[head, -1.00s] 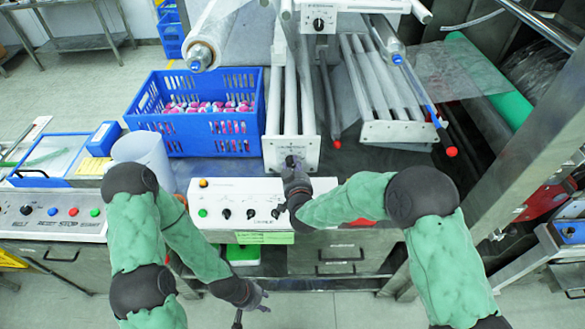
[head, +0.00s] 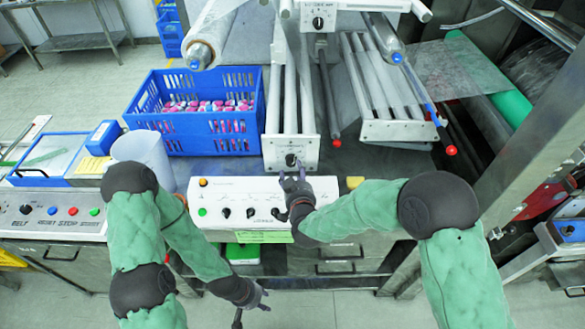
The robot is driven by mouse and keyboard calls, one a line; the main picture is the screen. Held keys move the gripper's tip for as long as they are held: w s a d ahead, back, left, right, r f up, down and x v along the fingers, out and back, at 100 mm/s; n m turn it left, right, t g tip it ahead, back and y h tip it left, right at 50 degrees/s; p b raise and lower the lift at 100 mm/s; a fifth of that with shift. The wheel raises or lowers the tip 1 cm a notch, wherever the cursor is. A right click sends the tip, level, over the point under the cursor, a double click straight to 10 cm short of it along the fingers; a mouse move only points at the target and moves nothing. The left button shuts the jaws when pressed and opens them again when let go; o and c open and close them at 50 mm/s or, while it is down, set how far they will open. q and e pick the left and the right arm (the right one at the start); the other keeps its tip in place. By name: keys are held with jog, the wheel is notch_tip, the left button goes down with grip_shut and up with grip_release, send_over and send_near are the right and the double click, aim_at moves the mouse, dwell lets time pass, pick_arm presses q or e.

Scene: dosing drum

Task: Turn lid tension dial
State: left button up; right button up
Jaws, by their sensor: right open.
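A black dial (head: 291,160) sits on the white end plate (head: 275,150) below the rollers; its small print is too blurred to read. Another black dial (head: 318,23) is on the upper white bracket. My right gripper (head: 291,178) is open and empty just below the lower dial, its fingertips pointing up toward it and apart from it. It covers part of the white control panel's right end. My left gripper (head: 258,297) hangs low in front of the machine, away from the dials, with its fingers apart and nothing between them.
The white control panel (head: 240,188) carries several knobs and buttons close to my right gripper. A blue crate (head: 190,148) of pink and white items stands at the left, beside a white tub (head: 142,152). Rollers with red-tipped rods lie at the right.

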jog(key=v, duration=0.7)
jog(key=shift+s, duration=0.2)
jog(key=shift+f, duration=0.1)
